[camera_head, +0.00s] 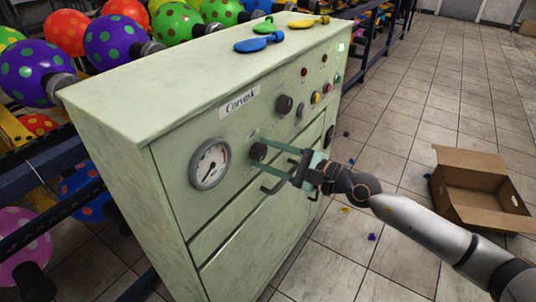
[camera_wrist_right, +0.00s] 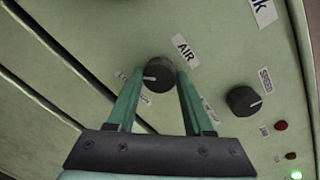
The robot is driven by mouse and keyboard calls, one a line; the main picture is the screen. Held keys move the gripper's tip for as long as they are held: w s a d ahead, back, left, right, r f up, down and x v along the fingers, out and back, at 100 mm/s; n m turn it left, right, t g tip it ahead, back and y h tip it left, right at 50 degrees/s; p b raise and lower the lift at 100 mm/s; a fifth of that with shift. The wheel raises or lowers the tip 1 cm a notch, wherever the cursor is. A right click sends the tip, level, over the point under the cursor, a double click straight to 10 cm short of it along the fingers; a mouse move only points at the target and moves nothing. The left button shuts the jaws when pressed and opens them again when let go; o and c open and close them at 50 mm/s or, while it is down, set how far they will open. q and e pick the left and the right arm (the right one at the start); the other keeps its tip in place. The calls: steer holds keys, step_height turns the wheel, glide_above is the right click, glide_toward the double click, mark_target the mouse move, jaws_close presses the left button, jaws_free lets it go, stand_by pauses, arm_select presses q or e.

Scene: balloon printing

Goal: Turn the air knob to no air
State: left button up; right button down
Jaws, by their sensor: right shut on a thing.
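The air knob (camera_head: 258,151) is a round black knob on the front of the pale green cabinet (camera_head: 237,130), right of the gauge. In the right wrist view the air knob (camera_wrist_right: 159,73) sits below an "AIR" label (camera_wrist_right: 185,49), and its white mark points left. Small labels lie beside it, partly hidden. My right gripper (camera_head: 262,150) reaches in from the right, its green fingers on either side of the air knob. In the right wrist view the fingers of the right gripper (camera_wrist_right: 160,82) are closed against its sides. My left gripper is not in view.
A round gauge (camera_head: 210,163) is left of the knob. A "SPEED" knob (camera_wrist_right: 243,101) and small coloured buttons are to the right. Flat balloons (camera_head: 258,43) lie on the cabinet top. An open cardboard box (camera_head: 480,187) stands on the floor at right. Inflated dotted balloons fill the racks behind.

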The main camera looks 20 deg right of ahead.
steer(key=shift+c, duration=1.5)
jaws_free()
